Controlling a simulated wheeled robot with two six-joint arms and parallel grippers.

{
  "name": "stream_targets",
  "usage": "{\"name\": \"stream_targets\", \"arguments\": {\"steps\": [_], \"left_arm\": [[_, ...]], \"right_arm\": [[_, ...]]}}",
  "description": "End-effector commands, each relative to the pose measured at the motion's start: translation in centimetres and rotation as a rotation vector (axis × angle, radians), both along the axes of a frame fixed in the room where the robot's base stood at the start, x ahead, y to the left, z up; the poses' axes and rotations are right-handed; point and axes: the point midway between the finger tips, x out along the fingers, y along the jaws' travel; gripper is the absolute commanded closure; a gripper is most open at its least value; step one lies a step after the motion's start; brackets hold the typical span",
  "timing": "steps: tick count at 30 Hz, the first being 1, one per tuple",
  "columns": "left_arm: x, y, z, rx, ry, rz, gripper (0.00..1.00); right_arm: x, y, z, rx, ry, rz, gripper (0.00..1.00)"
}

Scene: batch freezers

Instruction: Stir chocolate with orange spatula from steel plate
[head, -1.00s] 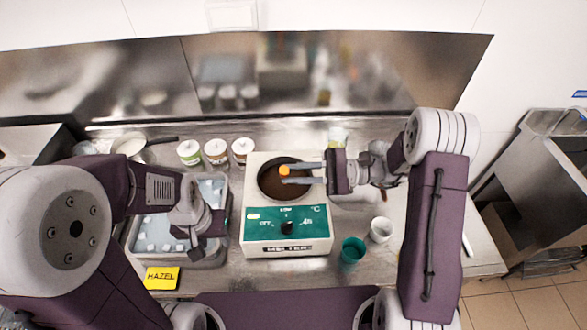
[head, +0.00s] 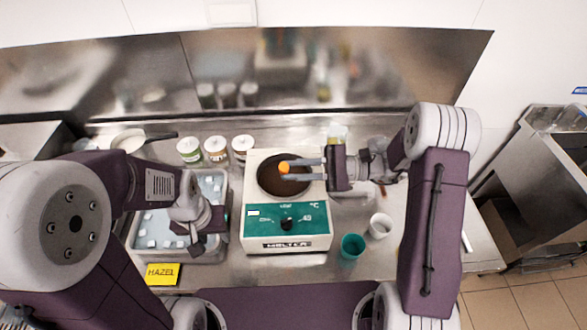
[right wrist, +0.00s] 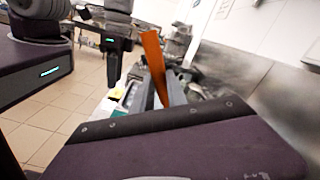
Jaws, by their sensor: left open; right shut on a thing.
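The orange spatula (head: 284,167) stands in the round pot of brown chocolate (head: 270,185), on a white melter with a green control panel (head: 287,217). Its top shows as a small orange end in the head view; its lower part is hidden. My right gripper (head: 290,170) reaches in from the right over the pot, shut on the spatula. The right wrist view shows the orange spatula (right wrist: 154,65) upright and slightly tilted between the fingers. My left gripper (head: 203,245) is open and empty over the front right of the grey tray (head: 222,190). No steel plate can be told apart clearly.
The tray holds several pale cubes. Several white-lidded jars (head: 216,152) stand behind it, beside a pan (head: 130,141). A green cup (head: 352,247) and a white cup (head: 380,226) stand right of the melter. A yellow HAZEL card (head: 162,274) lies at the front.

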Motion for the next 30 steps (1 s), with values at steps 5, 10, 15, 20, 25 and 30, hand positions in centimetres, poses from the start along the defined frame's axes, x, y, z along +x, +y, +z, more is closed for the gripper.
{"name": "stream_targets", "arguments": {"steps": [5, 10, 15, 20, 25, 30], "left_arm": [[0.0, 0.0, 0.9, 0.0, 0.0, 0.0, 0.58], [0.0, 0.0, 2.8, 0.0, 0.0, 0.0, 0.58], [0.0, 0.0, 4.4, 0.0, 0.0, 0.0, 0.58], [0.0, 0.0, 4.2, 0.0, 0.0, 0.0, 0.58], [0.0, 0.0, 4.2, 0.0, 0.0, 0.0, 0.58], [0.0, 0.0, 4.2, 0.0, 0.0, 0.0, 0.58]], "right_arm": [[0.0, 0.0, 1.0, 0.0, -0.001, 0.0, 1.0], [0.0, 0.0, 3.2, 0.0, 0.0, 0.0, 1.0], [0.0, 0.0, 5.1, 0.0, 0.0, 0.0, 1.0], [0.0, 0.0, 5.0, 0.0, 0.0, 0.0, 1.0], [0.0, 0.0, 5.0, 0.0, 0.0, 0.0, 1.0], [0.0, 0.0, 5.0, 0.0, 0.0, 0.0, 1.0]]}}
